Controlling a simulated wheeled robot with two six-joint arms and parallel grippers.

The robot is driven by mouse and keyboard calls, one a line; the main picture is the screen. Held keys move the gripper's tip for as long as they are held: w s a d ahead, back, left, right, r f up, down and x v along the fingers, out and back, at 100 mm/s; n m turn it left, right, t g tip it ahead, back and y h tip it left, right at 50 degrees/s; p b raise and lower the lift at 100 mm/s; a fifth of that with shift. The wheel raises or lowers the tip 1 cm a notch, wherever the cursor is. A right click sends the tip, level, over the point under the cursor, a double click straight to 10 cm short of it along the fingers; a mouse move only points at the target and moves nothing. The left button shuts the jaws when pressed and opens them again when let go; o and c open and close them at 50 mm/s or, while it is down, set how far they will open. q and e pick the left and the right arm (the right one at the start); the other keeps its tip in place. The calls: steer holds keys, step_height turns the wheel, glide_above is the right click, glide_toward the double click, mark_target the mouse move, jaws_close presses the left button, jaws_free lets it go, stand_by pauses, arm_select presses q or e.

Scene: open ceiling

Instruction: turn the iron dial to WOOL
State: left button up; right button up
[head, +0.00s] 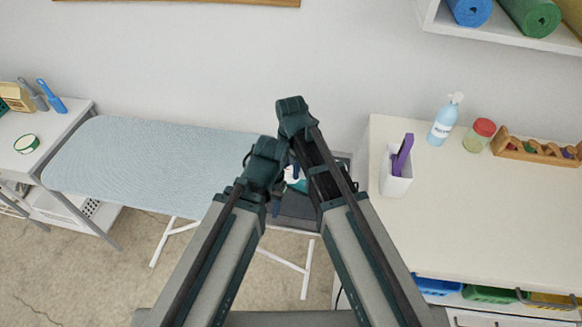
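The iron (298,184) is mostly hidden behind my arms in the head view. Only a small white and teal part of it shows, at the right end of the ironing board, by a dark grey rest area. Its dial and the dial's setting cannot be seen. My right gripper (296,170) is close to the iron, partly covered by its own arm. My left gripper (276,208) is just left of the iron, also largely hidden by its wrist. Whether either gripper is open, shut or touching the iron cannot be told.
The light blue ironing board (140,165) is clear at left.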

jaws_close()
steer(key=shift+m, duration=0.4)
steer(key=m, duration=0.7)
steer(key=shift+m, duration=0.3)
steer(key=m, duration=0.4)
steer(key=shift+m, duration=2.4)
